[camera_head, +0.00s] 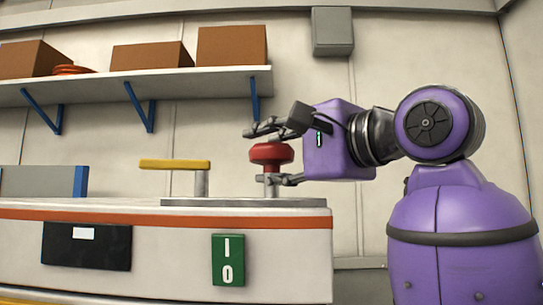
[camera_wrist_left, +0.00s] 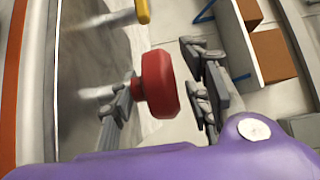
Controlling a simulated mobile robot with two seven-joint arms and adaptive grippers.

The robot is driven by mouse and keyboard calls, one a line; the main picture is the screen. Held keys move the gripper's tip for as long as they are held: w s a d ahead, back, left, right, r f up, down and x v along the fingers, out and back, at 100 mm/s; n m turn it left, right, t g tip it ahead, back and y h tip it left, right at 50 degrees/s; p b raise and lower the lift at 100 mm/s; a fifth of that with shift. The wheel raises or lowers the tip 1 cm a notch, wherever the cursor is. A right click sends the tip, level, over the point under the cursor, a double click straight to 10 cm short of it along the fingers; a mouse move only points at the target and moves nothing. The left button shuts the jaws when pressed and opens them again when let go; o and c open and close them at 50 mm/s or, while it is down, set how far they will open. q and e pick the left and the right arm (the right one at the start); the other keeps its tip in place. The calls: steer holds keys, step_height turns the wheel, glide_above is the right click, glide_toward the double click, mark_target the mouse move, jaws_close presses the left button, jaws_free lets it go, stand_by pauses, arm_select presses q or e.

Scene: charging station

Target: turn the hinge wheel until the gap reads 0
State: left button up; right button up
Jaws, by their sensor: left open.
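The hinge wheel looks like a red round knob (camera_head: 271,152) on a short grey post, standing on a flat grey plate (camera_head: 240,202) on the counter. My left gripper (camera_head: 275,154) is open around it, with one finger above the knob and the other below, beside the post. In the left wrist view, the red knob (camera_wrist_left: 162,84) sits between the spread fingers (camera_wrist_left: 160,98). I cannot tell whether either finger touches it. My right gripper is not in view.
A yellow bar (camera_head: 175,164) on a grey post stands left of the knob. A black panel (camera_head: 87,246) is on the counter front. A wall shelf (camera_head: 140,83) holds brown boxes (camera_head: 232,46). A grey box (camera_head: 332,31) hangs on the wall.

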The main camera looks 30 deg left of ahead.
arm_select(q)
steer(key=shift+d, duration=0.1)
steer(key=shift+d, duration=0.3)
steer(key=v, duration=1.1)
steer(key=shift+s, duration=0.2)
steer(key=shift+d, duration=0.1)
